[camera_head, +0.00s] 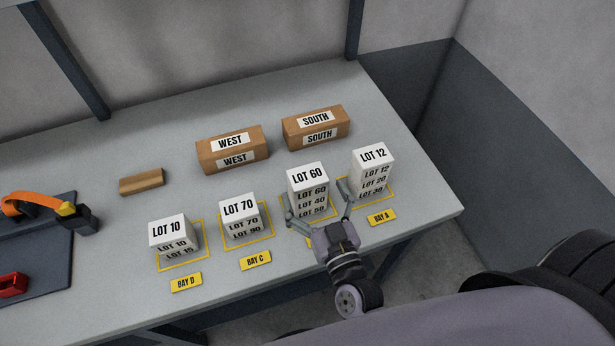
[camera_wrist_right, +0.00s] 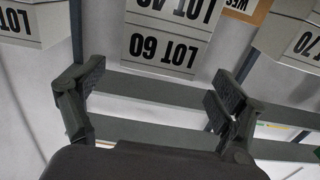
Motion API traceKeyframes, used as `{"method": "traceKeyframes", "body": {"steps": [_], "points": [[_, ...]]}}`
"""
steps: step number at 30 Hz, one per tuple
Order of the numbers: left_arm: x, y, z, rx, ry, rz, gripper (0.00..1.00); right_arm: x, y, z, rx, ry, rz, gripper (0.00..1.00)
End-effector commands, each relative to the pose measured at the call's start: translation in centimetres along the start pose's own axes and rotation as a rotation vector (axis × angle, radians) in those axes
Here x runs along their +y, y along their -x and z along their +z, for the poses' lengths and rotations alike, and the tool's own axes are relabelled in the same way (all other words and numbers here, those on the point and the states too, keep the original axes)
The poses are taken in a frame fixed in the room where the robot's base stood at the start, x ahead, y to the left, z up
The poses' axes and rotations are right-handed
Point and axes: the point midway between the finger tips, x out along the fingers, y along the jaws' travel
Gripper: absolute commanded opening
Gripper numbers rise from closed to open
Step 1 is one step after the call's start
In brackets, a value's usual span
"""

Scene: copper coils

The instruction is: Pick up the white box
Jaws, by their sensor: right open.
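White boxes stand in several stacks on the grey table. The stack with the LOT 60 box (camera_head: 308,176) on top has LOT 40 and LOT 50 labels below. My right gripper (camera_head: 318,203) is open at this stack's near side, one finger toward each side. In the right wrist view, the LOT 60 box (camera_wrist_right: 165,46) appears upside down beyond and between the open fingers (camera_wrist_right: 157,88). I see no grip on it; contact is unclear. Other stacks are topped by LOT 12 (camera_head: 373,154), LOT 70 (camera_head: 239,206) and LOT 10 (camera_head: 168,228). My left gripper is not in view.
Brown WEST (camera_head: 232,148) and SOUTH (camera_head: 315,127) boxes stand behind the stacks. A wooden block (camera_head: 142,181) lies left of them. A dark mat (camera_head: 45,262) holds an orange-and-black tool (camera_head: 45,207) and a red item (camera_head: 12,285). Yellow bay labels line the front.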

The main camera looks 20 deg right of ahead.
Motion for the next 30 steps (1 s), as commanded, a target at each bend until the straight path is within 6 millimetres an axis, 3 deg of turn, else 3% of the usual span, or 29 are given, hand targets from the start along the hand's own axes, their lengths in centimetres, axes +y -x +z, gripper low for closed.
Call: {"method": "traceKeyframes", "body": {"steps": [9, 19, 30], "points": [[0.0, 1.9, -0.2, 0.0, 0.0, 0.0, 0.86, 0.3, -4.2, -0.3, 0.002, 0.0, 0.001, 0.9], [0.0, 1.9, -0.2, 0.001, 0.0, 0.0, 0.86, 0.3, -4.9, -0.1, 0.0, -0.001, 0.001, 0.9], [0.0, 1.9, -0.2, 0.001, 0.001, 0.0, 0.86, 0.3, -4.9, -0.1, 0.0, 0.0, 0.001, 0.66]]}}
